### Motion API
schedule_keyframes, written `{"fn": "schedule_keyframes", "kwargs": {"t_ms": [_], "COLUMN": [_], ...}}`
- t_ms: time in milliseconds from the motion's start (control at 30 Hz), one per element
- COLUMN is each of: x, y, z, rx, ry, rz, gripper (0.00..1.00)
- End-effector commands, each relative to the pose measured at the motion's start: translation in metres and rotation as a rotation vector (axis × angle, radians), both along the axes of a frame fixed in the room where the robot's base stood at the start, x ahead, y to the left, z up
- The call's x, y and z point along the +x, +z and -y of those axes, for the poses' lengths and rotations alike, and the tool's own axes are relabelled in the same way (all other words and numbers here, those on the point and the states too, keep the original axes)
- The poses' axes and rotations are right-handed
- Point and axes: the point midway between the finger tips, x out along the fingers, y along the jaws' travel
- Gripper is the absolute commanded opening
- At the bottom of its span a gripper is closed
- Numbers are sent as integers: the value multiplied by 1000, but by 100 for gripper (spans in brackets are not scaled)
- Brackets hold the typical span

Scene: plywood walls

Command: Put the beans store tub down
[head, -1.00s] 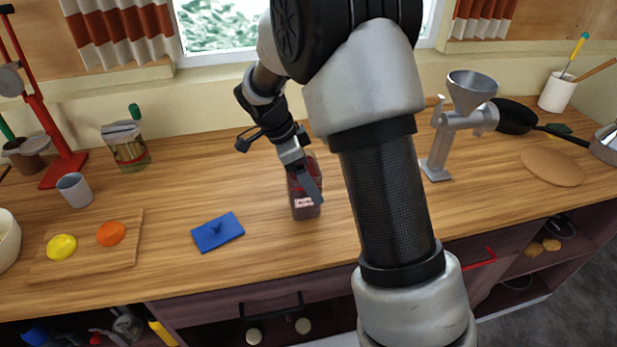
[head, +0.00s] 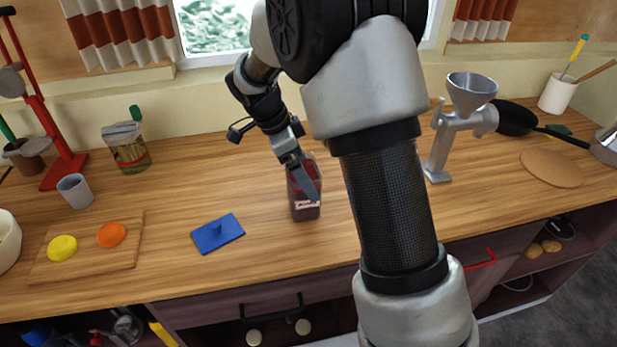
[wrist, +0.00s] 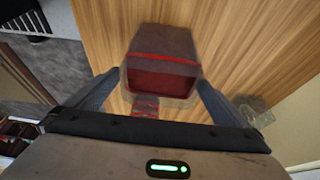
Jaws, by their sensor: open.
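The beans store tub (head: 306,208) is a dark, see-through tub with dark red contents and a pale label. It stands upright on the wooden counter in the middle of the head view. In the wrist view the tub (wrist: 163,62) lies between and just beyond the fingers. My gripper (head: 308,190) is at the tub, partly in front of it. In the wrist view my gripper (wrist: 152,92) has its fingers spread, one on each side of the tub, with gaps showing.
A cutting board (head: 90,262) with a yellow and an orange piece is at the left. A grey cup (head: 75,190), a jar (head: 127,147) and a metal grinder (head: 456,125) stand around. Counter between jar and tub is clear.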

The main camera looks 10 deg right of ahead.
Motion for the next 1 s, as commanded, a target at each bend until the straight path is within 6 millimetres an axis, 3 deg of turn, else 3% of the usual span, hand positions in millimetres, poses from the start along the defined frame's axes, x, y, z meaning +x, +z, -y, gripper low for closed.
{"fn": "schedule_keyframes", "kwargs": {"t_ms": [100, 300, 533, 633, 767, 1000], "x": [1, 1, -2, -13, -47, -137], "y": [27, 63, 84, 100, 130, 171], "z": [-12, -26, -32, -27, -14, 7], "rx": [1, 0, 4, 31, 95, 152], "ry": [1, 1, 10, 78, 284, 822], "rz": [5, 4, -1, -8, -25, -1], "gripper": [100, 100, 100, 100, 100, 100]}}
